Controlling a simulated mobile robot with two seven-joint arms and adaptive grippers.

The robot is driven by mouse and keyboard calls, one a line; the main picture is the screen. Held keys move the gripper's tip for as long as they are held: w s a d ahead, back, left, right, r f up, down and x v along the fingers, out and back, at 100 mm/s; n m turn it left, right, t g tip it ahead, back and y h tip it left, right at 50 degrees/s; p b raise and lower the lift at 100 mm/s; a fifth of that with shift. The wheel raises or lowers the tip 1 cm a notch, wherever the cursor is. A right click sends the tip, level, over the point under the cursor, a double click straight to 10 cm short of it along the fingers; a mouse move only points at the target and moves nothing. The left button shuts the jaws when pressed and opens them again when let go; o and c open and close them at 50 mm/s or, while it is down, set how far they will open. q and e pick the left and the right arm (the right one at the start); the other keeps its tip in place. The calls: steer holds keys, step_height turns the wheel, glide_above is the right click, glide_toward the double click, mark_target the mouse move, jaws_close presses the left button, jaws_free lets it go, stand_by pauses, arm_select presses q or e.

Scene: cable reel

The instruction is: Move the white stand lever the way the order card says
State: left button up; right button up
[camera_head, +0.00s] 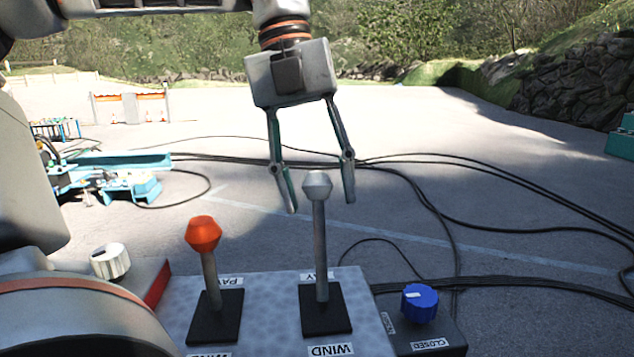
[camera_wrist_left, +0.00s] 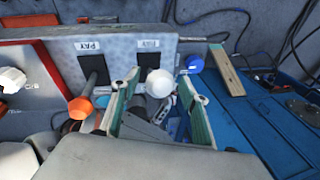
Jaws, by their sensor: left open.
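The white stand lever (camera_head: 317,187) has a pale knob on a grey rod and stands nearly upright from a black slot plate, with a WIND label (camera_head: 331,350) at its near end and a partly hidden PAY label at its far end. My left gripper (camera_head: 321,206) is open above the panel, its fingers pointing down on either side of the knob in the picture. In the left wrist view the white knob (camera_wrist_left: 159,83) shows between the two open fingers (camera_wrist_left: 158,88); I cannot tell whether they touch it. I see no order card. My right gripper is not in view.
An orange-knobbed lever (camera_head: 203,234) stands left of the white one on the same panel (camera_head: 270,310). A blue dial (camera_head: 419,303) is to the right, with a CLOSED label. A white dial (camera_head: 110,261) is at left. Black cables (camera_head: 440,160) cross the ground behind.

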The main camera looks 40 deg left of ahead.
arm_select(q)
steer(key=v, duration=1.2)
stand_by(0.4)
